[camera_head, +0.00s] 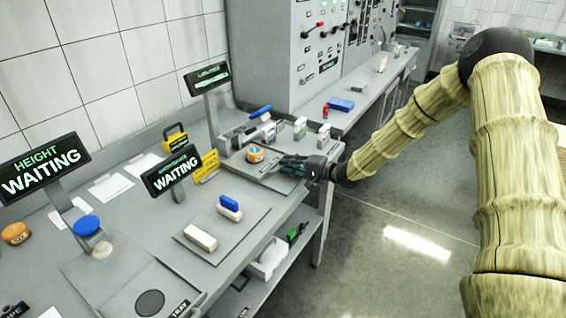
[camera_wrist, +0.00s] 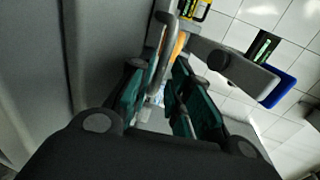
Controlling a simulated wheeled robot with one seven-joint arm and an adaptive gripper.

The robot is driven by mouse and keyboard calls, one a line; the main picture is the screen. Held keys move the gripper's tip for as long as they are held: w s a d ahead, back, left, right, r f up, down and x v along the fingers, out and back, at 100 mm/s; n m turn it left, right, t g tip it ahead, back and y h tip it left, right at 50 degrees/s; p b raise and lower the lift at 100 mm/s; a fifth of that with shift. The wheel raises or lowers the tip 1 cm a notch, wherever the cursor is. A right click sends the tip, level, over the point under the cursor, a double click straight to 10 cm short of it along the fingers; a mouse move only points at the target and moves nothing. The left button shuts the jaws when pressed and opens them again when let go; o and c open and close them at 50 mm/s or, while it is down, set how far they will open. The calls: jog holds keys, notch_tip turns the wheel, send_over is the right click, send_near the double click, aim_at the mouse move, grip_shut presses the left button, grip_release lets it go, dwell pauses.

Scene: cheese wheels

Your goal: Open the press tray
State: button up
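In the head view, a grey press station stands on the bench's far part, with a blue-ended lever (camera_head: 260,111) and a flat grey base (camera_head: 238,166). An orange wheel (camera_head: 255,155) sits on it. My gripper (camera_head: 288,163) is low at the base's right front edge and hides part of it. In the wrist view, a grey bar handle (camera_wrist: 161,50) lies between the tips of my gripper (camera_wrist: 160,80). The green-padded fingers are apart and look open; contact with the bar is unclear. The orange wheel (camera_wrist: 179,43) shows behind the bar. The blue lever end (camera_wrist: 280,88) is at right.
A nearer station has a blue knob (camera_head: 86,224) and a plate marked TRAY (camera_head: 180,308). A mat (camera_head: 235,238) holds a white block (camera_head: 200,238) and a blue-topped block (camera_head: 230,208). Two WAITING signs stand over the bench. The floor right of the bench is clear.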

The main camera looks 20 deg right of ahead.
jog(key=shift+x, duration=1.3)
grip_shut()
jog(key=shift+a, duration=0.1)
